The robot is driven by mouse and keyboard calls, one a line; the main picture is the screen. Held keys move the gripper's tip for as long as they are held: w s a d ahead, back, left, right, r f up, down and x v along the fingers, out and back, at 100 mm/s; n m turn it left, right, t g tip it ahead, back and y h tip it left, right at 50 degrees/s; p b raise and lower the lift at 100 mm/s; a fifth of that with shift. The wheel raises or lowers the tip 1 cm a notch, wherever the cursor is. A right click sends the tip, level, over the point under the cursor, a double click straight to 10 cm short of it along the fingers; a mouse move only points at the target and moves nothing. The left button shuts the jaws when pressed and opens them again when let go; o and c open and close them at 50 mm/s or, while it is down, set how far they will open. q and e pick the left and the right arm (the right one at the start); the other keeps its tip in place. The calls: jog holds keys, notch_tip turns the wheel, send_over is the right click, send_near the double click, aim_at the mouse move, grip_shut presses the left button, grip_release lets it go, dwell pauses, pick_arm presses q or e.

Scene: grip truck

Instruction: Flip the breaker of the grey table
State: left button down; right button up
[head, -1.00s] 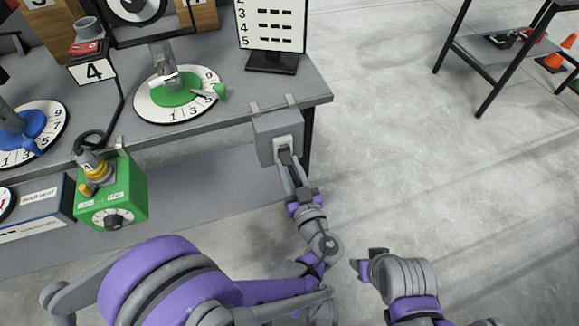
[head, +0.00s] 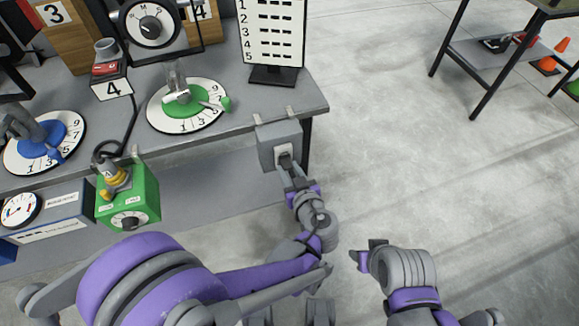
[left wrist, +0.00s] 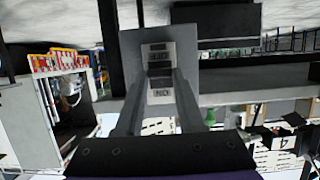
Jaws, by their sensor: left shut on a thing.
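The breaker is a grey box (head: 280,145) with a pale switch plate, clamped to the front right edge of the grey table (head: 220,72). My left gripper (head: 287,165) reaches up to the box's front and is shut on the dark breaker lever. Its fingers hide much of the lever. In the left wrist view, the labelled switch plate (left wrist: 158,66) shows between the two fingers (left wrist: 158,100). My right gripper (head: 365,257) hangs over the floor, away from the table; its fingers are too unclear to judge.
A green box (head: 135,200) with a dial hangs from the table's front edge, left of the breaker. Green (head: 187,104) and blue (head: 44,142) dials and a number board (head: 272,32) are on the table. The floor right of the breaker is clear.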

aim_at(285, 160)
pick_arm(q)
jog(key=r+g+p, duration=0.1)
jog(key=g+p, duration=0.1)
jog(key=r+g+h+p, duration=0.1)
jog(key=p, duration=0.1)
jog(key=shift+w+a+r+g, duration=0.1)
jog(key=shift+w+r+g, duration=0.05)
jog(key=shift+w+g, duration=0.2)
jog(key=shift+w+a+r+g+h+p, duration=0.1)
jog(key=shift+w+r+g+h+p, duration=0.15)
jog(key=shift+g+p, duration=0.65)
jog(key=shift+w+r+g+h+p, duration=0.1)
jog(key=shift+r+g+h+p, duration=0.2)
jog(key=shift+g+p, duration=0.5)
pick_arm(e)
notch_tip(285, 160, up, 9)
jog(key=shift+w, duration=0.15)
pick_arm(q)
jog(key=shift+f, duration=0.15)
pick_arm(e)
jog(key=shift+r, duration=0.1)
pick_arm(q)
jog(key=c, duration=0.5)
grip_release()
